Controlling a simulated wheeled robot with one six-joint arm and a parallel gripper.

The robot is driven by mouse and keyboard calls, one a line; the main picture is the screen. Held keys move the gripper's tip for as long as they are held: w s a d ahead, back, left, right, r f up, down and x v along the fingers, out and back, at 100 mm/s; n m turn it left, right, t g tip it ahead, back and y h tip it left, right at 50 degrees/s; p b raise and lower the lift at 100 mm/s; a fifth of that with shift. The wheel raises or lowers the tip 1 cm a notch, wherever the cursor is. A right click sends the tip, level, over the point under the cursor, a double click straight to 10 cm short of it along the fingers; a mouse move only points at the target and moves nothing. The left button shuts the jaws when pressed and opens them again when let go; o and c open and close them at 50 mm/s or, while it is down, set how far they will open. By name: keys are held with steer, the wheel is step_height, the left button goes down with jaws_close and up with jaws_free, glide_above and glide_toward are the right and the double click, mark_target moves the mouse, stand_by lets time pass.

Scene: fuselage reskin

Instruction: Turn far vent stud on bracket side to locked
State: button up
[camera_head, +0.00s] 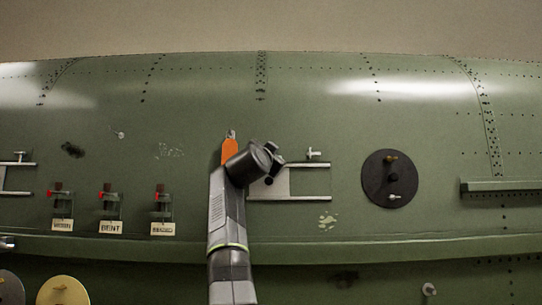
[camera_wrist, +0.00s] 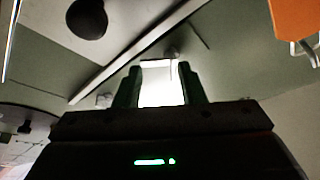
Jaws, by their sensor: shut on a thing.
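My gripper (camera_wrist: 160,82) shows in the wrist view with its two dark green fingers on either side of a bright, pale piece (camera_wrist: 161,90). I cannot tell what that piece is. In the head view my gripper (camera_head: 276,155) is partly hidden by my wrist, at the upper left of a two-rail bracket (camera_head: 318,198). A T-shaped metal stud (camera_head: 313,153) stands at the bracket's top rail, to the right of my gripper. In the wrist view a small stud (camera_wrist: 172,52) shows just beyond the fingertips, near a pale rail (camera_wrist: 125,60); its turn is unclear.
A dark round plate (camera_head: 377,190) with a brass stud (camera_head: 391,158) and a silver stud (camera_head: 394,197) is right of the bracket. Several red-marked holders stand left, including one labelled BENT (camera_head: 111,228). An orange part (camera_head: 230,151) sits beside my wrist. A ledge (camera_head: 420,245) runs below.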

stand_by(0.4)
steer(key=o, duration=1)
